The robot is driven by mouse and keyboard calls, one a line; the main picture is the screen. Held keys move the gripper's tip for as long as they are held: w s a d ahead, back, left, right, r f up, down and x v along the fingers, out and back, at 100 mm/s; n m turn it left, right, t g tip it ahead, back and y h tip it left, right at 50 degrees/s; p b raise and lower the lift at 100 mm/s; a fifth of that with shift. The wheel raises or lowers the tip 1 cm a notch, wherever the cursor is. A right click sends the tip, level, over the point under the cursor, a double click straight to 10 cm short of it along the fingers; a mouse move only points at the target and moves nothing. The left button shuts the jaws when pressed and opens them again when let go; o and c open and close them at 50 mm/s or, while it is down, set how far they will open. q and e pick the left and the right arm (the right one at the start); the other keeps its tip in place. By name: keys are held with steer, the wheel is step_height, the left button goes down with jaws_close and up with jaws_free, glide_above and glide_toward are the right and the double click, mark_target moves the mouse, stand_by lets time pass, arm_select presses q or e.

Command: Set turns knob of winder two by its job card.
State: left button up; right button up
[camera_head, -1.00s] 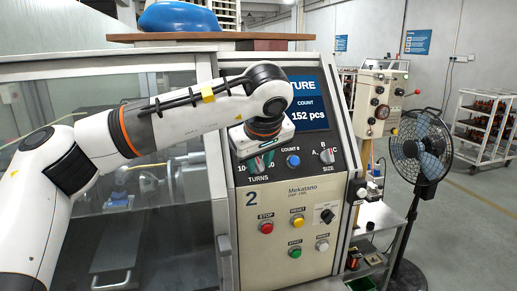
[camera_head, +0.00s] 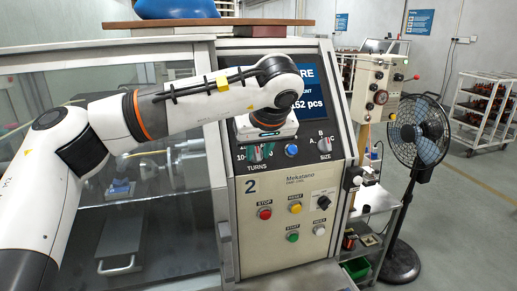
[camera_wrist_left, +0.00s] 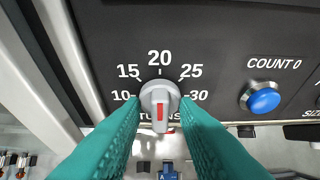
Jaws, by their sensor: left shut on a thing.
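The turns knob (camera_wrist_left: 160,100) is a grey round dial with a raised bar and a red mark, on the dark panel of winder two (camera_head: 290,205). Its scale reads 10, 15, 20, 25 and 30. In the left wrist view the bar stands upright, in line with 20; the red mark is on its lower part. My left gripper (camera_wrist_left: 160,120), with teal fingers, is shut on the knob, one finger on each side. In the head view the gripper (camera_head: 262,151) hides most of the knob. No job card is readable. My right gripper is not in view.
A blue count button (camera_head: 291,151) and the size knob (camera_head: 325,145) sit right of the turns knob. The screen (camera_head: 312,95) is partly covered by my arm. Stop (camera_head: 265,213) and other buttons are below. A fan (camera_head: 420,135) stands to the right.

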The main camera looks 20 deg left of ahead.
arm_select(q)
steer(key=o, duration=0.6)
steer(key=shift+s+d+r, duration=0.1)
steer(key=shift+r, duration=0.1)
steer(key=b+v, duration=0.4)
steer(key=v, duration=0.7)
steer(key=shift+r, duration=0.3)
steer(key=shift+s+d+f, duration=0.1)
steer(key=shift+s, duration=0.05)
